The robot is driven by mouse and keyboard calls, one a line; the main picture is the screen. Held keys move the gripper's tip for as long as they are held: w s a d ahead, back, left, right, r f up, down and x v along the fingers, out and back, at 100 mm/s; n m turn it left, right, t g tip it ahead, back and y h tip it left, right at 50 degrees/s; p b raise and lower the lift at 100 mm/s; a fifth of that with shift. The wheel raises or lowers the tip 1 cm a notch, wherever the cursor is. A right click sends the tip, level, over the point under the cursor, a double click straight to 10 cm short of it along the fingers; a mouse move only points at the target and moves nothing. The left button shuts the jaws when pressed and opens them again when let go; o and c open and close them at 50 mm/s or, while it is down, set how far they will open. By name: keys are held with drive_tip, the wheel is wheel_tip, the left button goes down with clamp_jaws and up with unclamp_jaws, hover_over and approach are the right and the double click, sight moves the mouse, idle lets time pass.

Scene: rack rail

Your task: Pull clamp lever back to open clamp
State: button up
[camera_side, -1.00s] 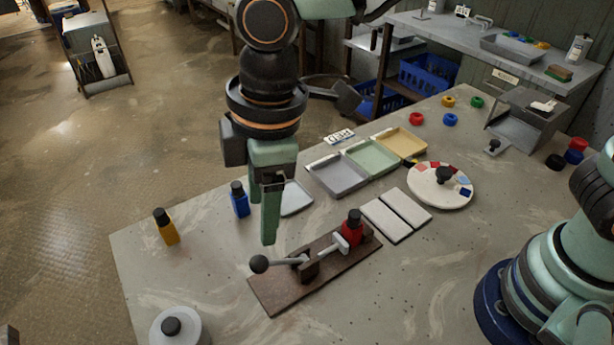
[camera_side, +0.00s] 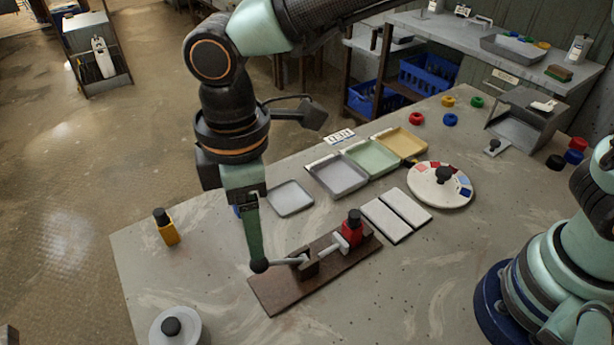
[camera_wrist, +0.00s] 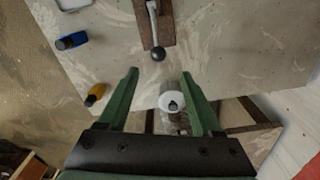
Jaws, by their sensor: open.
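The clamp (camera_side: 308,266) is mounted on a brown base board (camera_side: 285,293) on the table. Its lever (camera_side: 284,262) lies low and ends in a black ball knob (camera_side: 259,265) at the board's left end. A white clamp arm points at a red bottle (camera_side: 352,232) with a black cap; I cannot tell whether they touch. My gripper (camera_wrist: 160,74) is open and empty. In the side view one finger overlaps the knob. In the wrist view the knob (camera_wrist: 158,54) lies just beyond the fingertips, centred between them; contact is unclear.
A yellow bottle (camera_side: 166,228) stands left of the clamp, and a blue bottle (camera_wrist: 72,40) is partly hidden behind my gripper. A round white lidded container (camera_side: 174,328) stands at the front. Trays (camera_side: 337,174) and white blocks (camera_side: 385,221) lie behind and to the right.

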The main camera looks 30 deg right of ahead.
sight(282, 262)
wheel_tip(282, 262, down, 9)
drive_tip(key=shift+w+r, duration=0.1)
drive_tip(key=shift+w, duration=0.05)
clamp_jaws()
idle(1.5)
